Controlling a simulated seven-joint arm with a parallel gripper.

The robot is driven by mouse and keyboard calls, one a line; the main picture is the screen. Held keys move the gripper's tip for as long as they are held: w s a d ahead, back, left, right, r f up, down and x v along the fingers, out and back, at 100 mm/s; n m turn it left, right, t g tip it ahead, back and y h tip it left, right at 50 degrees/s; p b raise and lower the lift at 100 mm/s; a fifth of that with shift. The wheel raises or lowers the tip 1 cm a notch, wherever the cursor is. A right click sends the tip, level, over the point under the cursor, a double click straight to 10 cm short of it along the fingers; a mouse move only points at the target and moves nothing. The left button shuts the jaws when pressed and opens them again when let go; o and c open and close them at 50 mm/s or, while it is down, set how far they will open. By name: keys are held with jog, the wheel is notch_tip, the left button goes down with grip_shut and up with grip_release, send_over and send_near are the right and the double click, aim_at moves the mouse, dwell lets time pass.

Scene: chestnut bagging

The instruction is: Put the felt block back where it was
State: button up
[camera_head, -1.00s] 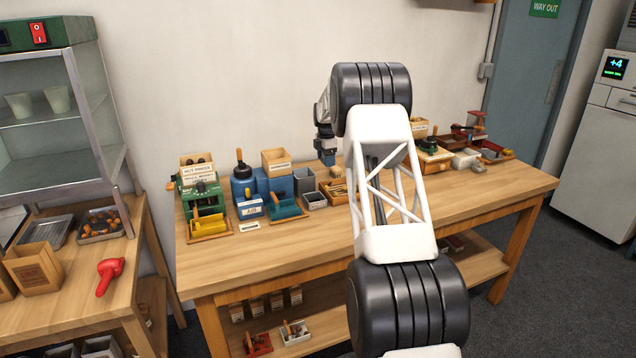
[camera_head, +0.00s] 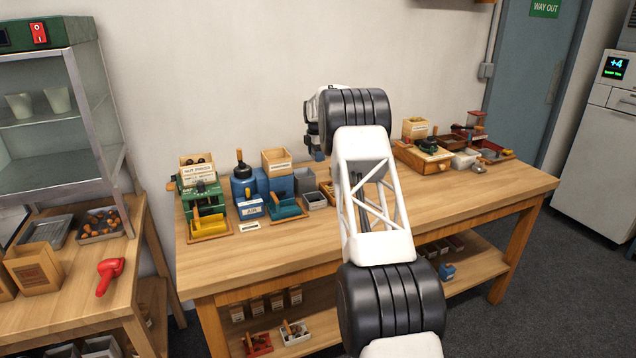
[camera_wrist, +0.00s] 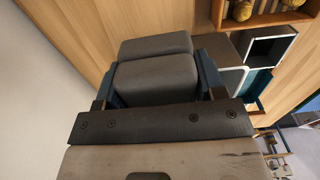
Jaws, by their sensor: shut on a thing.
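My gripper shows in the wrist view (camera_wrist: 156,78) with its two blue fingers on either side of a grey, soft-edged block, which I take to be the felt block (camera_wrist: 155,80). The fingers are shut on it. A second grey face of the same look lies just beyond; I cannot tell if it is the same piece. In the head view the gripper is mostly hidden behind my arm, above the back of the bench (camera_head: 440,205), and the block cannot be seen there. I cannot tell whether the block touches the bench.
A wooden tray of nuts (camera_wrist: 262,12) and an open grey box (camera_wrist: 268,48) are close on the right in the wrist view. A blue machine (camera_head: 243,182) and a teal scoop tray (camera_head: 288,208) stand left. A wooden tray group (camera_head: 425,160) stands right. The front bench is clear.

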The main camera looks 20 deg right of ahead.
jog(key=shift+f, duration=3.1)
jog(key=shift+f, duration=1.9)
jog(key=o, duration=1.2)
jog(key=shift+f, duration=0.1)
jog(key=shift+c, duration=0.2)
notch_tip(320, 180, up, 12)
jog(key=shift+r, duration=0.15)
